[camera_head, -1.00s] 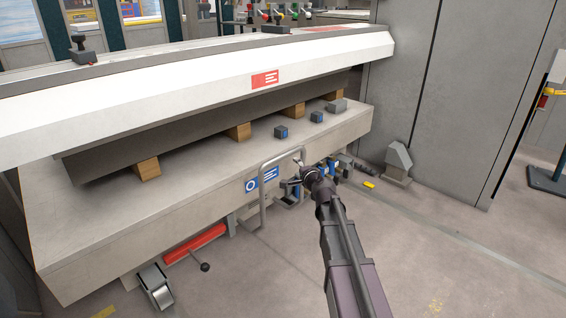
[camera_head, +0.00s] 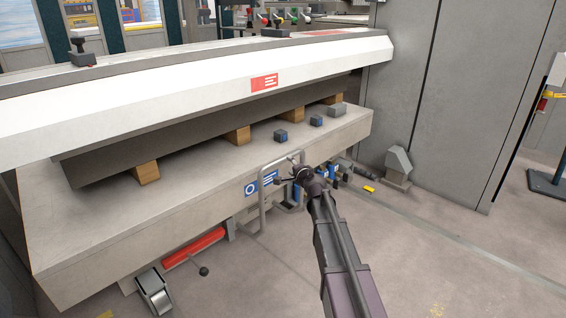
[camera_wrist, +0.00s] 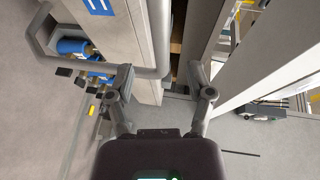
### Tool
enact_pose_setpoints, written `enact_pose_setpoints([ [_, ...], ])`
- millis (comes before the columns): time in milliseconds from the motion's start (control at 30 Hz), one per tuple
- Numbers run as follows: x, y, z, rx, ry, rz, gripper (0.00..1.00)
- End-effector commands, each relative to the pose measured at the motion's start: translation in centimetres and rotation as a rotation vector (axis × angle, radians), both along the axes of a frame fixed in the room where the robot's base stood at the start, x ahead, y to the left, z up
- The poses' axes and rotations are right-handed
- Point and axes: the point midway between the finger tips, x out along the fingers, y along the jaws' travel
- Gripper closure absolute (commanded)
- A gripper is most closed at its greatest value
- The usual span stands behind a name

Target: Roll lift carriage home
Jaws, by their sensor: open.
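The lift carriage (camera_head: 110,225) is a long grey block with a blue label on its front and several wooden blocks on top. A bent grey tube handle (camera_head: 264,210) stands out from its front; it also shows in the wrist view (camera_wrist: 163,40). My gripper (camera_head: 294,172) is at the handle's upper right end. In the wrist view my gripper (camera_wrist: 160,76) has its fingers spread, and the handle's corner appears between the fingertips; I cannot tell whether they touch it. A wheel (camera_head: 154,292) and a red bar (camera_head: 194,247) show under the carriage.
A white beam (camera_head: 190,95) with a red label lies above the carriage, over the wooden blocks. Blue cylinders (camera_wrist: 72,47) sit beside the handle. A grey cabinet wall (camera_head: 440,100) and a small grey floor block (camera_head: 398,165) stand at the right. The front right floor is open.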

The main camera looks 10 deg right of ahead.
Motion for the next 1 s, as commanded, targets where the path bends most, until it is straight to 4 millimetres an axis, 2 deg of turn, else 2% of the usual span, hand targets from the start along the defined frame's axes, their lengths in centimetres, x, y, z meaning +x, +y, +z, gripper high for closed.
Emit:
enact_pose_setpoints([
  [33, 1.2, 0.2, -0.3, 0.000, 0.000, 0.001, 0.32],
  [200, 3.7, 0.8, -0.8, 0.001, 0.000, 0.001, 0.32],
  [500, 7.1, 1.7, -1.4, 0.001, 0.000, 0.001, 0.32],
  [700, 7.9, 1.9, -1.5, 0.001, 0.000, 0.001, 0.32],
  [1000, 8.0, 2.0, -1.5, 0.000, 0.000, 0.001, 0.32],
])
